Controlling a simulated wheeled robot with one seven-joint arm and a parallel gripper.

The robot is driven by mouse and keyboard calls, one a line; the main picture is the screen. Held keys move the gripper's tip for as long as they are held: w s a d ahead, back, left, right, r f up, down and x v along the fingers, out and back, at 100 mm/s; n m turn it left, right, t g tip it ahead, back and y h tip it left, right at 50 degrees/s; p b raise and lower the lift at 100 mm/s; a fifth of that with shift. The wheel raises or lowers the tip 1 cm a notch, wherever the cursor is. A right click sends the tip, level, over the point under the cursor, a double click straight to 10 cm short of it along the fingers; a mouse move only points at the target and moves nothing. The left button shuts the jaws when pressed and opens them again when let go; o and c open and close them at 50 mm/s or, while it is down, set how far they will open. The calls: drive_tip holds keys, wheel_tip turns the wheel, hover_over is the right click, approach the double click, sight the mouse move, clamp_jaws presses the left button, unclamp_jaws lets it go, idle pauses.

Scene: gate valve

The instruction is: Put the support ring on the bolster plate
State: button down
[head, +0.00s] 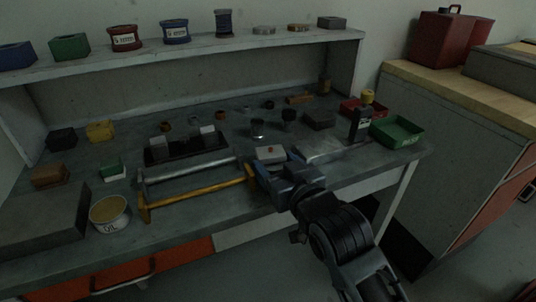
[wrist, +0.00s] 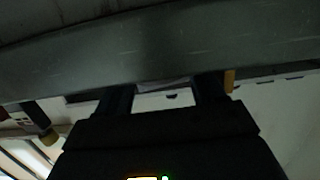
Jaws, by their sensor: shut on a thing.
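My gripper (head: 270,170) is low over the front part of the workbench, right of a yellow-handled frame. In the wrist view its two dark fingers (wrist: 165,95) stand apart with a pale grey thing (wrist: 163,86) showing between them. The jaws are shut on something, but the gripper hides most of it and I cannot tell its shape. A light grey block (head: 270,153) with a red spot shows just beyond the gripper. A flat grey plate (head: 322,151) lies to its right. I cannot tell for sure which thing is the support ring or the bolster plate.
The yellow frame (head: 195,198) with a grey bar lies left of my gripper. Behind it is a dark tray (head: 185,153) with pale blocks. A green bin (head: 397,131) and red bin (head: 362,108) stand right. An oil tin (head: 110,214) is front left. A shelf (head: 200,53) runs behind.

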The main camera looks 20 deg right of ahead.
sight(268, 155)
drive_tip(key=w, duration=0.4)
drive_tip(key=shift+w+r, duration=0.15)
drive_tip(key=shift+w, duration=0.05)
drive_tip(key=shift+f, duration=0.35)
drive_tip(key=shift+f, duration=0.15)
drive_tip(key=shift+c, duration=2)
unclamp_jaws()
drive_tip(key=shift+f, duration=0.1)
drive_tip(key=shift+s, duration=0.15)
drive_tip(key=s+r, duration=0.2)
drive_tip(key=s, duration=0.9)
drive_tip(key=shift+s, duration=0.3)
